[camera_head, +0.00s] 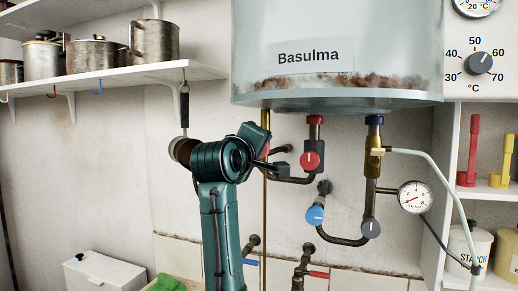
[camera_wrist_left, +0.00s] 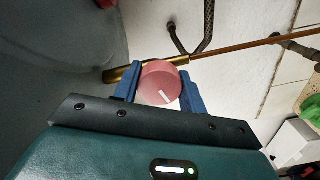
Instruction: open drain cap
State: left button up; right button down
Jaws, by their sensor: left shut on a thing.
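A round, dull red knob-like cap (camera_wrist_left: 160,83) with a white mark sits at the brass fitting (camera_wrist_left: 122,73) in the left wrist view. The two blue fingers of my left gripper (camera_wrist_left: 159,88) stand on either side of the cap, shut on it. In the head view my left gripper (camera_head: 261,142) is by the copper pipe (camera_head: 264,220) under the tank, and its body hides most of the cap there. Whether the cap has turned cannot be told. My right gripper is in neither view.
The rusty-edged tank (camera_head: 337,60) hangs close above. A red-knobbed valve (camera_head: 309,160), a blue-knobbed valve (camera_head: 315,214) and a gauge (camera_head: 415,197) are to the right. A shelf with pots (camera_head: 95,55) is at upper left.

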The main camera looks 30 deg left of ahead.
pick_arm(q)
jog(key=o, duration=1)
jog(key=shift+c, duration=0.2)
jog(key=b+v, duration=0.3)
jog(key=v, duration=1)
jog(key=shift+a, duration=0.1)
